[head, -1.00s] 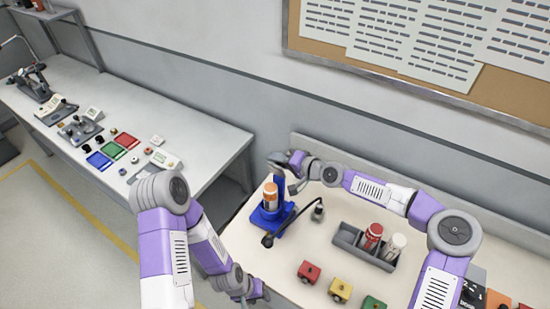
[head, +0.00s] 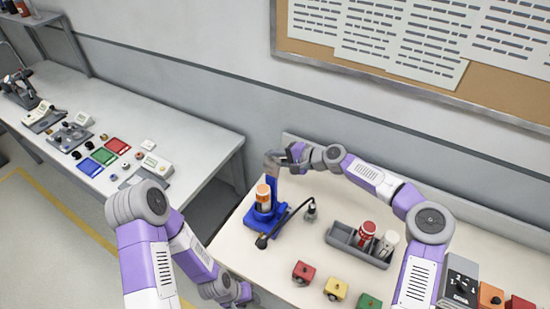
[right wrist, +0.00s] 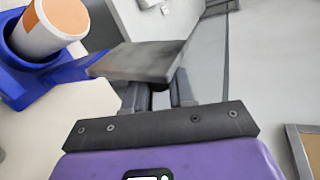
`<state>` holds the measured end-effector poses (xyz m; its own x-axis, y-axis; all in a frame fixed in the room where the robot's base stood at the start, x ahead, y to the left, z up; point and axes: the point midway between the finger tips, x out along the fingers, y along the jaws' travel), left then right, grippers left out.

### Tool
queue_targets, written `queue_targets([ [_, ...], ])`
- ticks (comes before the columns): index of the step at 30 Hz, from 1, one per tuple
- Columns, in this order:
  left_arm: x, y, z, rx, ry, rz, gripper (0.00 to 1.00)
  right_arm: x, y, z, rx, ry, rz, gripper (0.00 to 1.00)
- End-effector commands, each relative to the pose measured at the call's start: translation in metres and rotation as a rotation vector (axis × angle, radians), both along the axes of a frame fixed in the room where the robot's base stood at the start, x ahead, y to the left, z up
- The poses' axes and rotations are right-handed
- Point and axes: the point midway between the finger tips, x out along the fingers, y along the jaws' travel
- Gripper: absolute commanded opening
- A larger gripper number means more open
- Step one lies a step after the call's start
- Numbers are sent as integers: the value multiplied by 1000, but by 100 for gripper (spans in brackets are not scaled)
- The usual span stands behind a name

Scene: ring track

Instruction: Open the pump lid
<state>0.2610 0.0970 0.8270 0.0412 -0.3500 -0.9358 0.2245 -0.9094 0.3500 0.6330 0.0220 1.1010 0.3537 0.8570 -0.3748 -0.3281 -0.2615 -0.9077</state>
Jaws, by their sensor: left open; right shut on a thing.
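The pump (head: 262,221) is a blue stand on the right table, with an upright orange-and-white bottle (head: 263,195) in it. A raised grey-blue flat piece (head: 272,158), apparently the lid, stands at the back of the pump. My right gripper (head: 289,157) is at this piece and shut on it. In the right wrist view a dark grey plate (right wrist: 140,62) sits at the fingers, with the bottle (right wrist: 48,25) and blue stand (right wrist: 15,85) at upper left. My left gripper (head: 240,294) is open and empty, low near the table's front left; its fingertips are hard to make out.
A black hose (head: 285,225) runs from the pump to a small nozzle (head: 310,209). A grey tray (head: 343,238) holds a red and a white container. Red (head: 303,273), yellow (head: 336,289) and green (head: 369,302) blocks lie in front. A second table (head: 195,138) stands left.

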Motion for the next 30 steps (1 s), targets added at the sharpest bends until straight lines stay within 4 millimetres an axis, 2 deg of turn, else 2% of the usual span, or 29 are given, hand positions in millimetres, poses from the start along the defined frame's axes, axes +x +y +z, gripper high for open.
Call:
queue_targets([
  [9, 0, 0, 0, 0, 0, 0, 43, 0, 1, 0, 2, 1, 0, 0],
  [10, 0, 0, 0, 0, 0, 0, 43, 0, 1, 0, 2, 1, 0, 26],
  [14, 0, 0, 0, 0, 0, 0, 43, 0, 1, 0, 1, 1, 1, 46],
  [23, 0, 0, 0, 0, 0, 0, 43, 0, -1, 0, 0, 0, 0, 46],
  [26, 0, 0, -1, 0, 0, 0, 43, -3, -9, 4, 0, 0, -3, 46],
  [30, 0, 0, -4, 0, 0, 0, 43, -11, -29, 12, -2, 0, -3, 46],
])
